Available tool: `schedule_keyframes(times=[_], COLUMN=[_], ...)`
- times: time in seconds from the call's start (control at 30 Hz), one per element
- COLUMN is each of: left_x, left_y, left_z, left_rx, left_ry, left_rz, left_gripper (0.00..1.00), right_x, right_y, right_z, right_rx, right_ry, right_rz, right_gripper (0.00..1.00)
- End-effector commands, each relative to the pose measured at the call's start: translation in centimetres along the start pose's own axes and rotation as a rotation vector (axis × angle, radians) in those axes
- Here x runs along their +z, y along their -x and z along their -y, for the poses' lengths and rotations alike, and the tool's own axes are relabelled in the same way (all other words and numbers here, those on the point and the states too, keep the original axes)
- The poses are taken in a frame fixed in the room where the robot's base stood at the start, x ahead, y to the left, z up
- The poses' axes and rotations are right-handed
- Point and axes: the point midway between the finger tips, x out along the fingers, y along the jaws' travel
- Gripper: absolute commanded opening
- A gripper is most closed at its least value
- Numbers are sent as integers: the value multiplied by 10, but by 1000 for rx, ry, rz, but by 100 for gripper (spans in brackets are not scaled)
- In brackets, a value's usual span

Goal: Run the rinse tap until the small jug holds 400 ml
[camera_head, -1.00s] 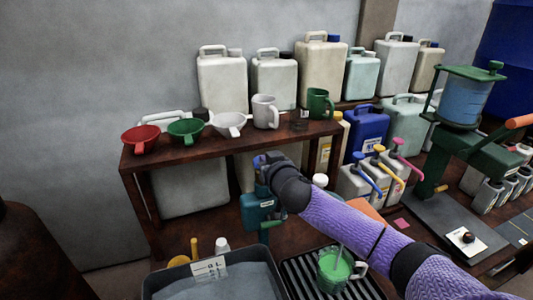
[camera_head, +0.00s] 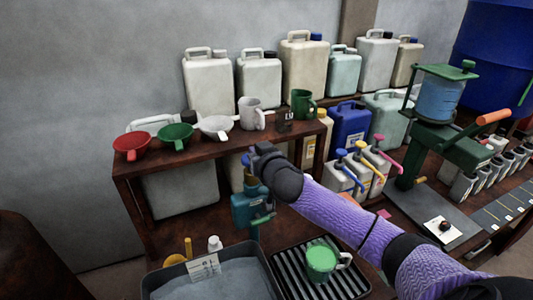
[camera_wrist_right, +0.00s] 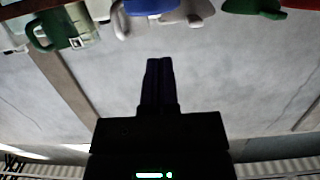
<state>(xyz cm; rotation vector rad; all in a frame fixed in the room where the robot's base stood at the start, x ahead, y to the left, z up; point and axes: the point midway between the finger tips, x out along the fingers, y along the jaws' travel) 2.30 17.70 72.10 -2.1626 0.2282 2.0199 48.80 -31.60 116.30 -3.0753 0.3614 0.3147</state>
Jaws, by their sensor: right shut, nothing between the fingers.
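A small jug (camera_head: 322,259) with a handle on its right stands upright on the black slatted tray (camera_head: 289,285), with green showing inside its rim. I cannot read its level or marks. A teal tap-like body (camera_head: 247,210) with a green lever sits behind the tray, under the front of the wooden shelf; I cannot tell for sure that it is the rinse tap. My right gripper (camera_head: 254,158) is above that body, in front of the shelf edge, shut and empty. Its closed dark fingers also show in the right wrist view (camera_wrist_right: 158,85). My left gripper is not in view.
The shelf (camera_head: 235,145) holds a red funnel (camera_head: 131,146), a green funnel (camera_head: 176,136), a white funnel (camera_head: 216,126), a grey jug (camera_head: 251,113) and a green jug (camera_head: 302,102). A grey basin (camera_head: 151,285) stands left of the tray. Pump bottles (camera_head: 376,163) stand to the right.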

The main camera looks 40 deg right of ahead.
Motion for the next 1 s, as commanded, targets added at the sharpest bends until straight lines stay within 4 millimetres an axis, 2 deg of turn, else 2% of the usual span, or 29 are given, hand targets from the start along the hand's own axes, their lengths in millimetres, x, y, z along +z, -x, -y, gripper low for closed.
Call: schedule_keyframes(times=[0.03, 0.2, 0.4, 1.0], left_x=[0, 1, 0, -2], left_y=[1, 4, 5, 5], left_z=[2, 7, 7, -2], left_rx=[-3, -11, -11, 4], left_ry=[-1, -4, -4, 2], left_rz=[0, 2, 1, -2], left_gripper=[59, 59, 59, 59], right_x=[3, 4, 4, 3], right_y=[13, 51, 77, 81], right_z=[0, 0, 0, 0], right_rx=[-3, -3, 0, 0], right_ry=[4, 2, 2, 1], right_rz=[3, 3, 0, -1], right_gripper=[0, 0, 0, 0])
